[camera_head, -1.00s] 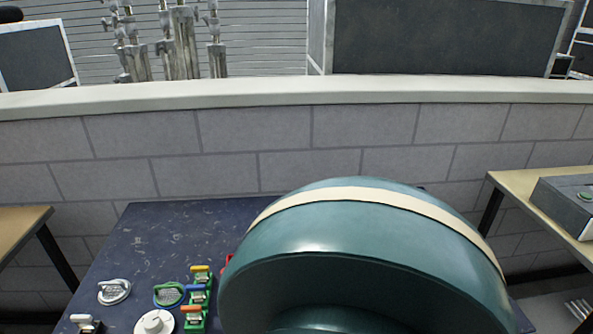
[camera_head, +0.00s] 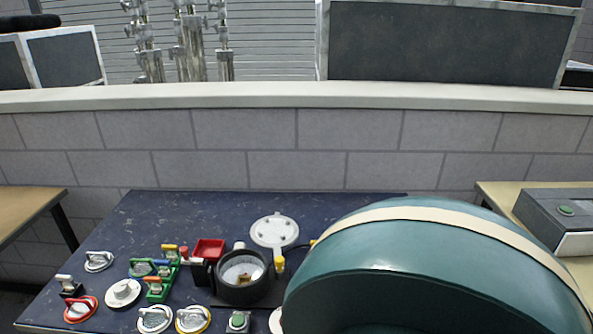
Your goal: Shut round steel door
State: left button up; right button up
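A round pale steel door (camera_head: 273,231) with several small holes lies swung open at the back of the dark table, apart from the mouth of a dark round chamber (camera_head: 243,277). The chamber's mouth faces up, and a small brown item shows inside its pale interior. A small yellow-topped part (camera_head: 279,265) stands at the chamber's right edge. Neither of my grippers is in view. A large teal rounded part of my own body with a cream band fills the lower right, close to the camera, and hides that side of the table.
The dark table (camera_head: 170,215) holds several round handled lids and small clamps on its left and front, and a red box (camera_head: 209,249) behind the chamber. A grey box (camera_head: 560,215) sits on the right wooden table. A block wall (camera_head: 250,140) stands behind.

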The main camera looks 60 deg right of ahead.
aim_at(276, 230)
jog(key=z, duration=1.6)
jog(key=j+z, duration=0.35)
jog(key=k+j+z, duration=0.1)
jog(key=j+z, duration=0.3)
jog(key=i+j, duration=0.25)
jog(key=k+l, duration=0.1)
jog(key=l, duration=0.15)
jog(key=k+l, duration=0.1)
jog(key=l+u, duration=0.05)
jog(key=l, duration=0.1)
